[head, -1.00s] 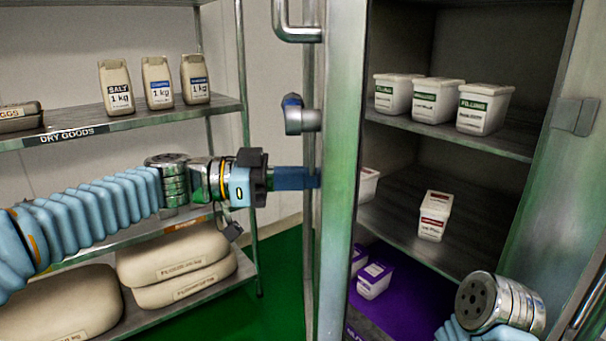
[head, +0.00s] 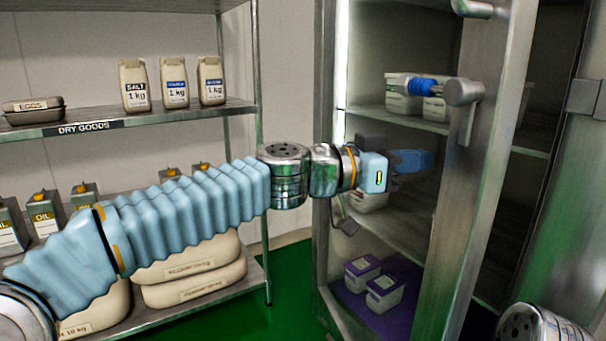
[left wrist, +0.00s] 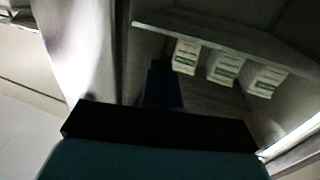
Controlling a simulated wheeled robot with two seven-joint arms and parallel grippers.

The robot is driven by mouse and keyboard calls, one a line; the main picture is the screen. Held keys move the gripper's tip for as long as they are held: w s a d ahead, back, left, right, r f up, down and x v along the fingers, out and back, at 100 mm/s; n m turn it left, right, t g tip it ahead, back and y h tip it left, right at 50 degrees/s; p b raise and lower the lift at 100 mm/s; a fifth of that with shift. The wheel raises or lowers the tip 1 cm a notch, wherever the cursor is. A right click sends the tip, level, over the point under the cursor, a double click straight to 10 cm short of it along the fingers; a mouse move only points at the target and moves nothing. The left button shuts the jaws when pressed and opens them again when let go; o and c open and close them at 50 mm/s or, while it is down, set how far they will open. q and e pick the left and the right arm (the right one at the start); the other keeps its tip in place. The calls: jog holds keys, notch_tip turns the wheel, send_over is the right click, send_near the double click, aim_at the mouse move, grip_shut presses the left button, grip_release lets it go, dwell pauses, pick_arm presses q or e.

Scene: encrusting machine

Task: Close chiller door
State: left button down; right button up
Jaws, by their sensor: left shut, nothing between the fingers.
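The chiller door (head: 495,100) stands partly open in the head view. Its metal free edge runs up the picture right of centre and carries the handle mounts (head: 465,92). Several white tubs (head: 404,104) on the chiller shelf show left of that edge, seemingly through the door's pane. My left gripper (head: 425,160) is shut and empty, reaching right in front of the door area. I cannot tell whether its tips touch the door. The left wrist view shows its dark fingers (left wrist: 163,85) and tubs (left wrist: 225,68) beyond. My right gripper is out of view.
A dry goods rack (head: 150,115) with bags, tins and sacks stands at the left. Smaller tubs (head: 385,290) sit on a purple surface low in the chiller. Green floor (head: 285,285) shows between rack and chiller. Part of my right arm is at the lower right.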

pick_arm(q)
jog(key=w+d+n+t+p, duration=0.1)
jog(key=w+d+p, duration=0.1)
jog(key=d, duration=0.4)
jog(key=w+d+n+t+y+p, duration=0.1)
jog(key=w+d+p, duration=0.1)
jog(key=w+d, duration=0.2)
jog(key=shift+w+d+r+t+p, duration=0.15)
jog(key=shift+d+r+t+p, duration=0.25)
jog(key=shift+d, duration=0.5)
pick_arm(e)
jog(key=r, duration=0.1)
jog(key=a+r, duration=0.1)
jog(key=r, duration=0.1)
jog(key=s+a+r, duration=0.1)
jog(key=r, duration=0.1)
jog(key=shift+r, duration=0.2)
